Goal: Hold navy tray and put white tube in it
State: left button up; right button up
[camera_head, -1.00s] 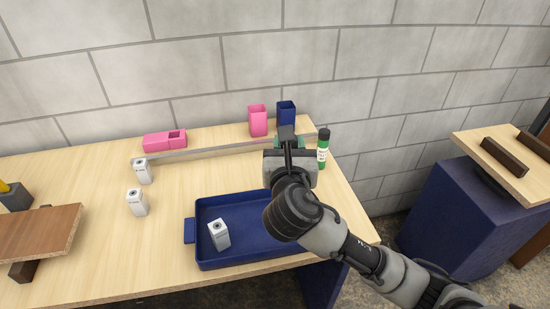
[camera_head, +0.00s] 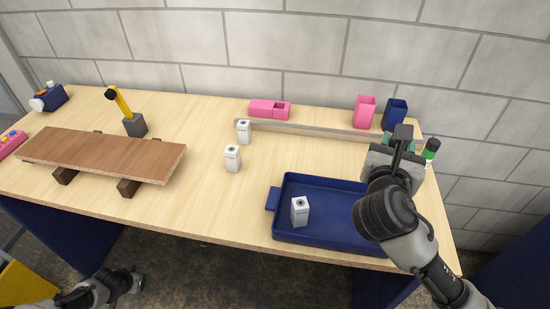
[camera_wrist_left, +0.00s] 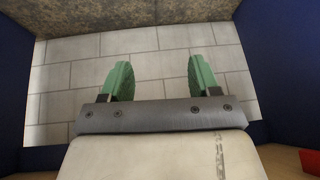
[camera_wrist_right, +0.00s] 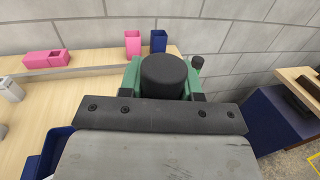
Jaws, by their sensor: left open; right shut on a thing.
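The navy tray (camera_head: 318,182) lies on the table near its front right edge, with a handle on its left. One white container (camera_head: 300,211) stands in it. Two others, a nearer one (camera_head: 232,158) and a farther one (camera_head: 244,132), stand left of it. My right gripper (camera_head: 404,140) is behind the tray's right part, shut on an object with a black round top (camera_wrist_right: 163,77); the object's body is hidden. My right forearm covers the tray's right side. My left gripper (camera_wrist_left: 157,72) is open and empty, low in front of the table (camera_head: 138,283), away from the tray.
A green tube with a black cap (camera_head: 431,149) stands close to the right gripper. A pink cup (camera_head: 364,112), navy cup (camera_head: 395,113) and pink box (camera_head: 270,108) stand at the back. A brown board (camera_head: 100,155) rests on blocks at left.

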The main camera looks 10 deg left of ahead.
pick_arm(q)
jog(key=w+a+r+n, duration=0.3)
jog(key=a+r, duration=0.7)
jog(key=r, duration=0.3)
jog(key=s+a+r+n+y, duration=0.1)
jog(key=s+a+r+n, duration=0.2)
jog(key=r, duration=0.4)
jog(key=s+a+r+n, duration=0.2)
jog(key=a+r, duration=0.2)
jog(key=r, duration=0.4)
jog(key=w+d+r+m+t+h, duration=0.2)
jog(key=w+d+r+m+t, duration=0.35)
jog(key=w+r, duration=0.4)
jog(key=w+d+r+m+t+h, duration=0.2)
jog(key=w+d+r+m+t, duration=0.25)
jog(key=w+r+m, duration=0.4)
jog(key=m+g, duration=1.6)
jog(key=m, duration=1.5)
send_over(275, 192)
jog(key=s, duration=0.1)
jog(key=f, duration=0.4)
jog(key=shift+a+f, duration=0.3)
jog(key=shift+f, duration=0.1)
jog(key=shift+t+y, duration=0.3)
jog(key=shift+y, duration=0.5)
jog(key=f, duration=0.7)
jog(key=w+f, duration=0.1)
jog(key=f, duration=0.2)
jog(key=shift+d+f, duration=0.35)
jog(key=shift+f, duration=0.05)
